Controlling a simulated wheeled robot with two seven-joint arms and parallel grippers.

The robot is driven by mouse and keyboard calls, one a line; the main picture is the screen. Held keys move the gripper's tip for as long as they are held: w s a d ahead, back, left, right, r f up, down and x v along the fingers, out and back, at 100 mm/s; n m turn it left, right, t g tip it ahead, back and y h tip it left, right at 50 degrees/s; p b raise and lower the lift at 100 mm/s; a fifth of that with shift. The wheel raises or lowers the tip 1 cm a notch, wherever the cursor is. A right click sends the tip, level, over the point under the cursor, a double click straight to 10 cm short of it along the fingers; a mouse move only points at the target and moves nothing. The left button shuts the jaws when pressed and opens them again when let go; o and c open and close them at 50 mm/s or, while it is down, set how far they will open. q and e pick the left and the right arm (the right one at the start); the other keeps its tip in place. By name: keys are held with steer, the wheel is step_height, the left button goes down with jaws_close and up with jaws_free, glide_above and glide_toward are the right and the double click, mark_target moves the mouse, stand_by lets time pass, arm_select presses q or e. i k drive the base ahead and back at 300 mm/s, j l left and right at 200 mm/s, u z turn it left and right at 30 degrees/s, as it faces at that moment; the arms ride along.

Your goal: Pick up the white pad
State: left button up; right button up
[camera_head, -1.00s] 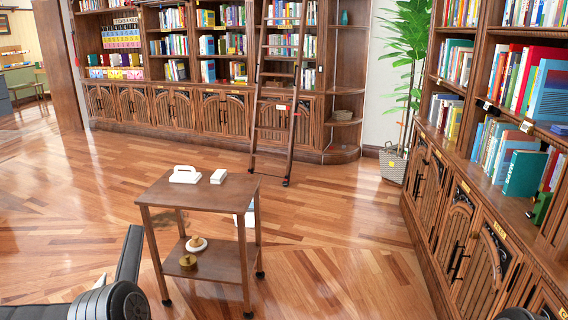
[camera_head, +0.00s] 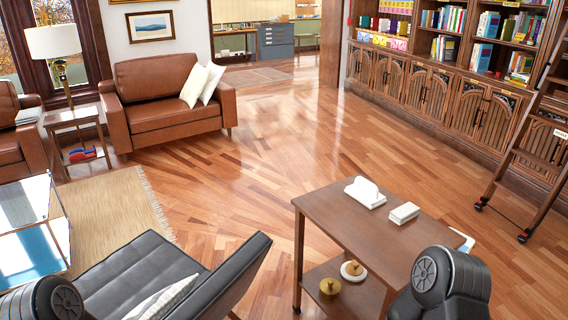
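On top of the brown wooden cart (camera_head: 330,215) lie two white things. One is a white block with a raised handle-like top (camera_head: 366,193); the other is a plain, flat white rectangular block (camera_head: 404,212) to its right. On the lower shelf, a round white piece with a gold knob (camera_head: 353,270) lies beside a gold round piece (camera_head: 329,287). I cannot tell which white thing is the pad. Neither gripper is in view; only black parts of my arms show at the bottom left and bottom right.
A black lounge chair (camera_head: 150,272) stands left of the cart, close to it. A glass table (camera_head: 30,225), rug (camera_head: 118,212) and brown leather sofa (camera_head: 165,105) are farther left. A ladder (camera_head: 528,160) leans at the right. Wood floor (camera_head: 270,150) is clear beyond the cart.

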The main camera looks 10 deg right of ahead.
mark_target(364, 191)
steer(key=i+l+u, duration=0.15)
steer(key=l+u, duration=0.2)
steer(key=l, duration=0.25)
steer(key=l+u, duration=0.35)
steer(key=l, duration=0.3)
steer(key=l+u, duration=0.4)
steer(key=l, duration=0.25)
